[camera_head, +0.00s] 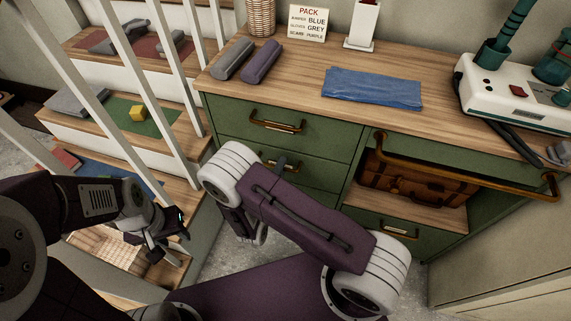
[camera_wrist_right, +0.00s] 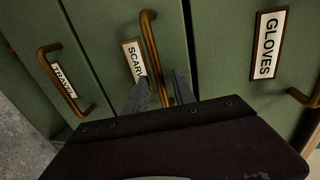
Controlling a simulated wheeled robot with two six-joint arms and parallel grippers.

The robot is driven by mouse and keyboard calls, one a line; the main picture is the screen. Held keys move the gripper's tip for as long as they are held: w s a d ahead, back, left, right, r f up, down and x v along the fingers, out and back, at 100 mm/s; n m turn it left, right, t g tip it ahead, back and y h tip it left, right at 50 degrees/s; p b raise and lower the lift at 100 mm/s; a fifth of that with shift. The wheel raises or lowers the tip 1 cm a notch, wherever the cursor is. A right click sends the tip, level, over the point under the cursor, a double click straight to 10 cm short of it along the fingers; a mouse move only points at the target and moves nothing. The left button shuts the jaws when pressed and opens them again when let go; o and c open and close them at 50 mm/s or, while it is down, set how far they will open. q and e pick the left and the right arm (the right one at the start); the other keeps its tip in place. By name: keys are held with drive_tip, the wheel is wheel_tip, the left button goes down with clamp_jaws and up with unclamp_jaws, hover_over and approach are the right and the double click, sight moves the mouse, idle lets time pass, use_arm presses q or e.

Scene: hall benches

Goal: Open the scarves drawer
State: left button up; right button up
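The scarves drawer (camera_wrist_right: 115,22) is green, with a partly covered label reading "SCARV". Its front looks flush with its neighbours in the right wrist view. Its brass bar handle (camera_wrist_right: 150,45) runs down between the two grey fingers of my right gripper (camera_wrist_right: 161,88). These fingers are apart, one on each side of the handle, with gaps visible. In the head view my right arm hides most of this gripper; a grey finger (camera_head: 282,162) shows by the middle drawer's handle. My left gripper (camera_head: 165,250) is open and empty beside the stairs.
The travel drawer (camera_wrist_right: 67,92) and gloves drawer (camera_wrist_right: 268,45) flank the scarves drawer. The cabinet top (camera_head: 300,85) holds rolled scarves (camera_head: 262,62), a blue cloth (camera_head: 372,88), a packing sign (camera_head: 307,22) and a white machine (camera_head: 510,95). A suitcase (camera_head: 415,185) sits in the open shelf. White balusters (camera_head: 180,65) stand left.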

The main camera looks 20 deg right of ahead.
drive_tip(key=shift+w+d, duration=0.15)
drive_tip(key=shift+w, duration=0.05)
clamp_jaws()
drive_tip(key=shift+s, duration=0.1)
idle(1.2)
